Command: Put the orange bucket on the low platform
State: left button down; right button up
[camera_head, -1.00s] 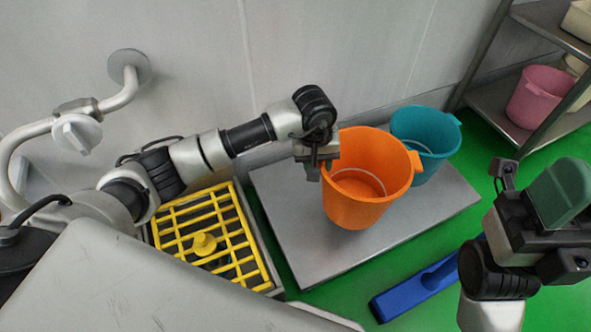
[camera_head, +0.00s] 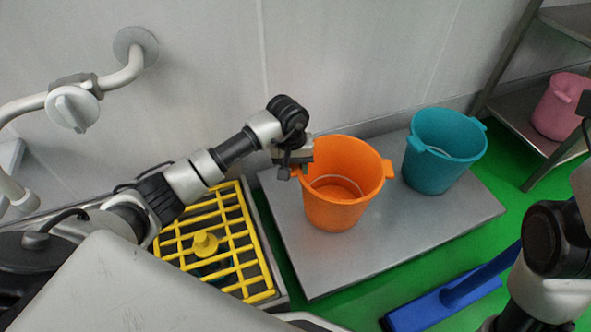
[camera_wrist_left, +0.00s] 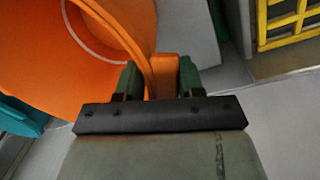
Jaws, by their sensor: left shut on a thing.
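The orange bucket (camera_head: 340,205) is upright over the left part of the low grey platform (camera_head: 330,268) in the head view. I cannot tell for sure whether its base touches the platform. My left gripper (camera_head: 296,162) is shut on the bucket's left lug at the rim. In the left wrist view the gripper (camera_wrist_left: 162,80) has its green fingers on either side of the orange lug (camera_wrist_left: 164,68), with the bucket's open mouth to the left. My right arm shows at the right edge of the head view, but its jaws are out of view.
A teal bucket (camera_head: 443,160) stands on the platform to the right of the orange one. A yellow grate (camera_head: 225,240) lies to the left. A blue squeegee-like tool (camera_head: 440,303) is on the green floor in front. A shelf with a pink bucket (camera_head: 556,108) stands at right.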

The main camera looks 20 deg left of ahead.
pick_arm(q)
jog(key=c, duration=0.7)
grip_release()
jog(key=shift+r, duration=0.15)
